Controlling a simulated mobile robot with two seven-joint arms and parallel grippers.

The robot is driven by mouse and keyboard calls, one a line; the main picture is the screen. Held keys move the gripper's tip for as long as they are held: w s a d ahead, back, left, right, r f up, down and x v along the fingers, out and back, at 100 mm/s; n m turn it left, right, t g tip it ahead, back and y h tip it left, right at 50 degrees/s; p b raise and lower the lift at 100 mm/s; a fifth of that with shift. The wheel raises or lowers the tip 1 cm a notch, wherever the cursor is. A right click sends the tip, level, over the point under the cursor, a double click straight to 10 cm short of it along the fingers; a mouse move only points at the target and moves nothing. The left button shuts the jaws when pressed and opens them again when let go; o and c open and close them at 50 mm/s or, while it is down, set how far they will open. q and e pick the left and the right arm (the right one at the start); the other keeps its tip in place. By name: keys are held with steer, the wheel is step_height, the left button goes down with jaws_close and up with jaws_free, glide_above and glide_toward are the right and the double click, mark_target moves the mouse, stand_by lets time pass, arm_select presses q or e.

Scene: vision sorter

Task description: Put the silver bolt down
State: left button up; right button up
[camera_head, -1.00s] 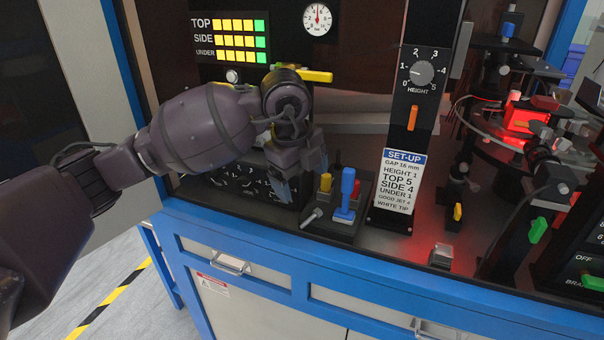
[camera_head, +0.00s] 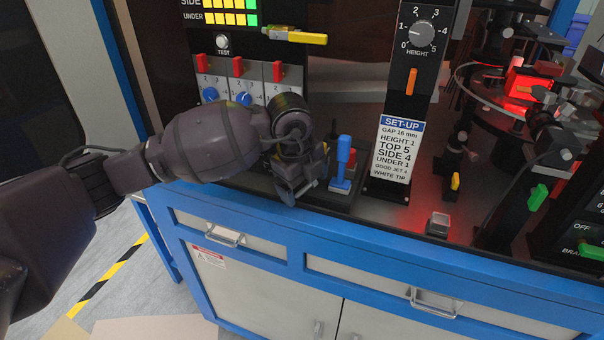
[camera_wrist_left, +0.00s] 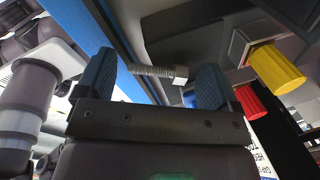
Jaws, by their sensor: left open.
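My left gripper (camera_head: 297,193) is low over the machine's deck, near its front edge and left of the blue-handled part. In the left wrist view, its two blue fingers (camera_wrist_left: 155,88) are apart. The silver bolt (camera_wrist_left: 153,71), with a threaded shank and a square-looking head at right, shows between the fingertips, with a gap to each finger. What bears the bolt is hard to tell. In the head view my gripper hides the bolt. My right gripper is in neither view.
A blue-handled part (camera_head: 342,165) stands on a dark block just right of my gripper. A yellow knob (camera_wrist_left: 274,68) and a red knob (camera_wrist_left: 249,102) show at right in the wrist view. The set-up card (camera_head: 398,150) and height dial (camera_head: 423,34) are further right.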

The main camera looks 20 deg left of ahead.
arm_select(q)
steer(key=shift+f, duration=0.1)
steer(key=c, duration=0.9)
steer(key=shift+w, duration=0.1)
steer(key=shift+c, duration=0.2)
steer(key=shift+w+a, duration=0.1)
